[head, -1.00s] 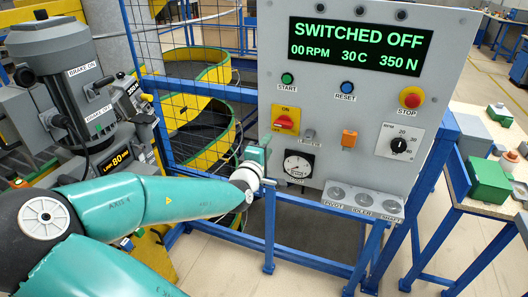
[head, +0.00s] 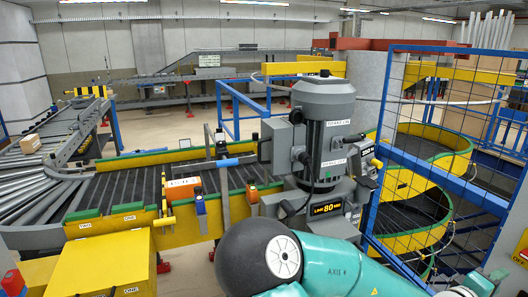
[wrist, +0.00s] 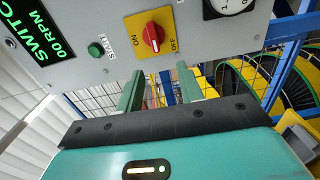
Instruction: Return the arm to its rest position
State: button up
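My teal arm (head: 330,268) runs along the bottom of the head view toward the lower right edge; my gripper's fingers are not clearly seen there. In the wrist view my gripper (wrist: 159,88) has two green fingers apart, with nothing between them. It is close to a grey control panel (wrist: 112,25). The panel carries a red rotary switch on a yellow ON/OFF plate (wrist: 167,16), a green START button (wrist: 95,50) and part of a display (wrist: 40,35) reading "SWITC" and "00 RPM". I cannot tell how far the fingertips are from the panel.
A grey motor unit (head: 325,120) stands just behind my arm. A blue mesh fence (head: 440,85) and the yellow-green spiral conveyor (head: 400,185) are to its right. A belt conveyor (head: 130,185), a roller conveyor with a carton (head: 30,143) and a yellow box (head: 105,265) lie left.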

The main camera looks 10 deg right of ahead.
jog(key=w+a+f+m+t+y, duration=0.1)
jog(key=w+a+f+y, duration=0.15)
jog(key=f, duration=0.35)
jog(key=w+a+f+m+y, duration=0.1)
jog(key=w+a+f+y, duration=0.1)
jog(key=a+f+y, duration=0.35)
jog(key=w+a+f+m+t+y, duration=0.1)
jog(key=w+a+f+y, duration=0.15)
jog(key=a, duration=0.35)
jog(key=w+a+f+t+y, duration=0.1)
jog(key=w+a+y, duration=0.25)
jog(key=a, duration=0.35)
jog(key=a+r+y, duration=0.4)
jog(key=a+r, duration=0.5)
jog(key=a, duration=0.4)
jog(key=s+a+r+n, duration=0.1)
jog(key=s+a+r, duration=0.8)
jog(key=r, duration=0.1)
jog(key=shift+s+a+h, duration=0.2)
jog(key=shift+s+h, duration=0.1)
jog(key=shift+r, duration=0.1)
jog(key=shift+c, duration=0.3)
